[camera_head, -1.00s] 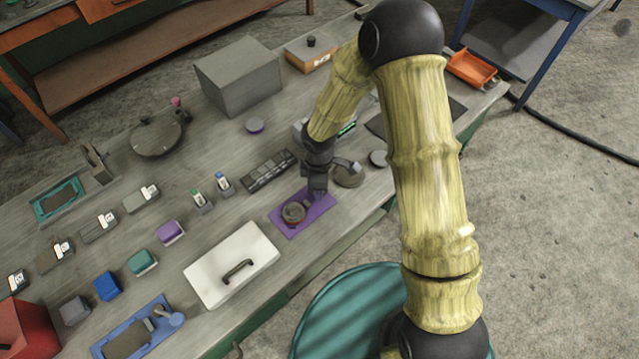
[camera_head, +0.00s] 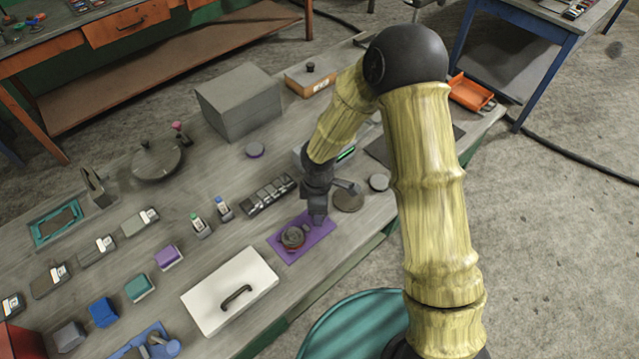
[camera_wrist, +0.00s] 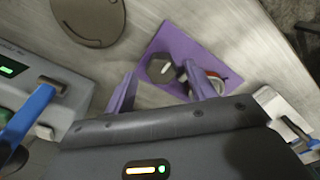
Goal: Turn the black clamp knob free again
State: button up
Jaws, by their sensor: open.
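My gripper (camera_head: 317,217) is low over the right part of a purple mat (camera_head: 279,245). In the wrist view its two purple fingers (camera_wrist: 160,90) stand apart with nothing held. A small dark piece with a pale mark, probably the black clamp knob (camera_wrist: 159,68), shows over the mat just beyond the gap between the fingers. I cannot tell whether either finger touches it. A round red-rimmed item (camera_wrist: 216,78) is partly hidden behind the right finger. In the head view a round dark-topped item (camera_head: 293,237) sits on the mat, left of my gripper.
A round grey disc (camera_head: 348,199) lies close to the right of my gripper. A white lidded box (camera_head: 209,297) with a dark handle is in front left. A dark segmented block (camera_head: 266,194) is behind left, and a large grey box (camera_head: 239,102) stands farther back.

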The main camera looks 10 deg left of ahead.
notch_tip(320, 180, up, 16)
jog(key=shift+r, duration=0.15)
jog(key=shift+d, duration=0.1)
dwell(0.6)
jog(key=s+d+r+m+t, duration=0.1)
jog(key=s+d+m, duration=0.3)
jog(key=d+m, duration=0.5)
jog(key=s+d+r+m+t, duration=0.1)
jog(key=s+d+m, duration=0.3)
jog(key=d+m, duration=0.5)
jog(key=d, duration=0.2)
jog(key=shift+s+d+r+m+t, duration=0.2)
jog(key=shift+s+d+m+t, duration=0.1)
jog(key=shift+s+d+m, duration=0.1)
jog(key=shift+c, duration=0.5)
